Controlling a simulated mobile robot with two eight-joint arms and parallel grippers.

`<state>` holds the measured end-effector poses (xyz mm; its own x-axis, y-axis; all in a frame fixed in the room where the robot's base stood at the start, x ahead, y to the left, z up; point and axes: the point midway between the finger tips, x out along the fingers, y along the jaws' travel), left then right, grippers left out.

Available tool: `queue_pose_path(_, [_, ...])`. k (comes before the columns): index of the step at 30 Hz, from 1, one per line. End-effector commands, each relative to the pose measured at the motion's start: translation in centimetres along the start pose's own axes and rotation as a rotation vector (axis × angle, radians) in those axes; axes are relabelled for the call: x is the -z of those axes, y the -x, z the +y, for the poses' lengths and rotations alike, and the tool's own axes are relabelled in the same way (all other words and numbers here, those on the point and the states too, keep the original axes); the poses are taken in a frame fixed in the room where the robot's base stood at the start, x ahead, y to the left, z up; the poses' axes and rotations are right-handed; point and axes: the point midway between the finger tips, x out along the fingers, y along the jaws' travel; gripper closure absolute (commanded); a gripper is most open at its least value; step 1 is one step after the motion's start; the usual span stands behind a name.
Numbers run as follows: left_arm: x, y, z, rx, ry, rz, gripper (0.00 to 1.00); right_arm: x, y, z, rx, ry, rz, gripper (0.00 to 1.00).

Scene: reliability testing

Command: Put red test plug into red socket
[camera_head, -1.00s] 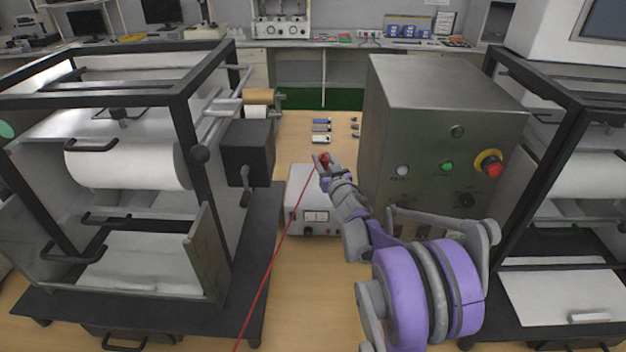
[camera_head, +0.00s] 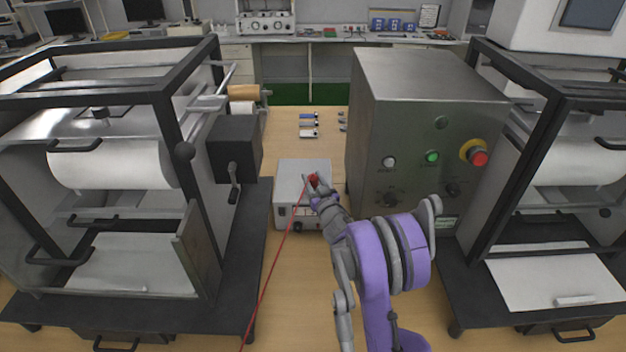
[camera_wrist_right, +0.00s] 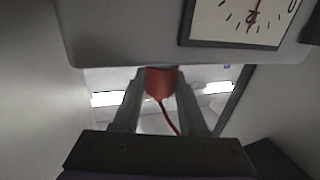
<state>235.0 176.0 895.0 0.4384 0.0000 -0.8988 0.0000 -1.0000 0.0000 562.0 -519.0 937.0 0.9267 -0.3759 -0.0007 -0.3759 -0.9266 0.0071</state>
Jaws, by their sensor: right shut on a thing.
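My right gripper (camera_head: 312,184) is shut on the red test plug (camera_head: 315,179), at the front right of a pale box (camera_head: 290,172) with a meter. In the right wrist view the plug (camera_wrist_right: 161,79) sits between the two fingers of the gripper (camera_wrist_right: 160,90), and a thin red cable runs from it. The plug's far end meets the edge of the box (camera_wrist_right: 120,35) in that view; I cannot tell whether it touches or enters it. The red socket cannot be made out. My left gripper is not in view.
A large metal control cabinet (camera_head: 410,85) with buttons stands close to the right. A black-framed roller machine (camera_head: 110,165) stands on the left. Small plugs or adapters (camera_head: 309,124) lie behind the box. Bare table (camera_head: 290,290) shows in front.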

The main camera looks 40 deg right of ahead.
Motion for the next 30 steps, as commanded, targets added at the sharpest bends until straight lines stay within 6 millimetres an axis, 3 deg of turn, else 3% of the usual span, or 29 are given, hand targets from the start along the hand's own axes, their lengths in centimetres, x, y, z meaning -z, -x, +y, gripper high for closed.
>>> queue_pose_path(4, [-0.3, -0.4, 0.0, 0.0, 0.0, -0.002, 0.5, -0.4, 0.0, 0.0, 0.0, 0.0, 0.0, 1.0])
queue_pose_path(5, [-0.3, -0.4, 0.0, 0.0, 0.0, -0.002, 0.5, -0.4, 0.0, 0.0, 0.0, 0.0, 0.0, 0.57])
queue_pose_path(10, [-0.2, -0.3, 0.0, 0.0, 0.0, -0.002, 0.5, -0.3, 0.0, 0.0, 0.0, 0.0, 0.0, 0.28])
queue_pose_path(21, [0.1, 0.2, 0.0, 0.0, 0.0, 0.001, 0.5, 0.3, 0.0, 0.0, 0.0, 0.0, 0.001, 0.28])
queue_pose_path(30, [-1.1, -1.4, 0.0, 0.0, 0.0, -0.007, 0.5, -0.2, 5.9, 0.1, -0.002, 0.001, -0.001, 0.28])
